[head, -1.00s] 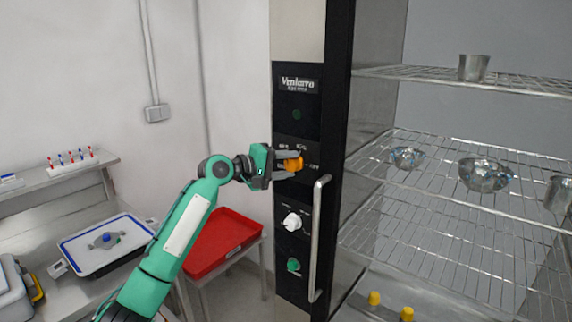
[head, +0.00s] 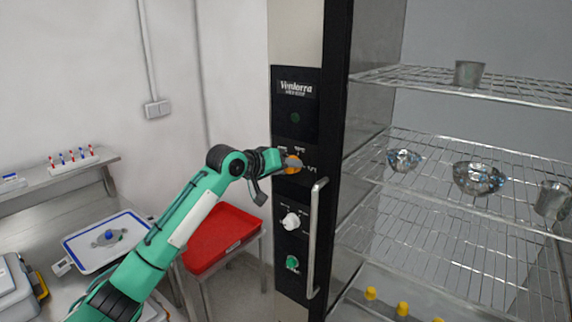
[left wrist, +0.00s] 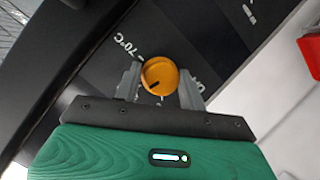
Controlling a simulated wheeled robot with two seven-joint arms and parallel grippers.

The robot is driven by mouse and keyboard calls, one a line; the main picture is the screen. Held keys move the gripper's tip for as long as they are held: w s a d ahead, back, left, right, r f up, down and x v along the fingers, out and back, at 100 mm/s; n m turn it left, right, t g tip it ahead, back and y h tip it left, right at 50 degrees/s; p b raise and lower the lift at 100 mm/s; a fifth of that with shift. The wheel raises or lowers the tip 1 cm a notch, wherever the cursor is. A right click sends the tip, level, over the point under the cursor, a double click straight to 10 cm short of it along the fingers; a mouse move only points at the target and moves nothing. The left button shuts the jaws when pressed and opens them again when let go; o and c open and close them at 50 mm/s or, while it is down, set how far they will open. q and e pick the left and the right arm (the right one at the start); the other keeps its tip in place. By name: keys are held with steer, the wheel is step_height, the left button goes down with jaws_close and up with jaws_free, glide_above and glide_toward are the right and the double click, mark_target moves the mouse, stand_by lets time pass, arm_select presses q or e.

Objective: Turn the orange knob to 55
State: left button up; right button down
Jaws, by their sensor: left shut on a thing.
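The orange knob (head: 292,164) sits on the black control panel (head: 296,107) at the front of the tall washer. In the left wrist view the knob (left wrist: 159,75) shows a dark pointer mark toward its lower left, and the label "70°C" is printed beside it. My left gripper (head: 284,162) reaches in from the left and is shut on the knob, with one finger on each side (left wrist: 160,86). Part of the dial's scale is hidden by the knob and gripper. My right gripper is not in view.
Below are a white knob (head: 291,221), a green button (head: 292,263) and a vertical handle (head: 315,238). Wire shelves (head: 440,165) with metal bowls and cups stand to the right. A red tray (head: 222,238) is behind my arm.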

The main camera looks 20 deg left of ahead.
arm_select(q)
steer(key=shift+f, duration=0.2)
stand_by(0.5)
steer(key=o, duration=0.9)
steer(key=shift+c, duration=0.2)
steer(key=shift+w+a, duration=0.1)
steer(key=shift+w, duration=0.15)
steer(key=shift+b+v, duration=2.65)
steer(key=shift+v, duration=4.25)
